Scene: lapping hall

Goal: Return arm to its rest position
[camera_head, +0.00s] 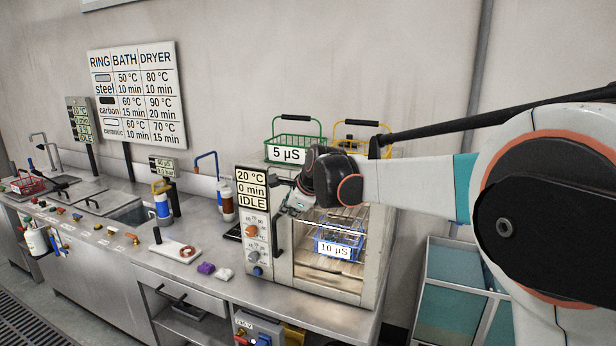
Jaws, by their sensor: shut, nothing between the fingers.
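My arm reaches in from the right, its white link (405,183) and dark wrist (330,178) in front of the dryer (372,255). My gripper (283,196) is small in the view, beside the dryer's control panel (253,225). It is shut and holds nothing; the wrist partly hides it. The panel reads 20 °C, 0 min, IDLE. A blue wire basket (340,238) labelled 10 µS stands on a rack inside the dryer.
A green basket (296,137) labelled 5 µS and a yellow basket (360,127) stand on top of the dryer, close to my arm. A sink (130,212), bottles and small parts line the bench to the left. A blue-panelled cabinet (450,305) stands right of it.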

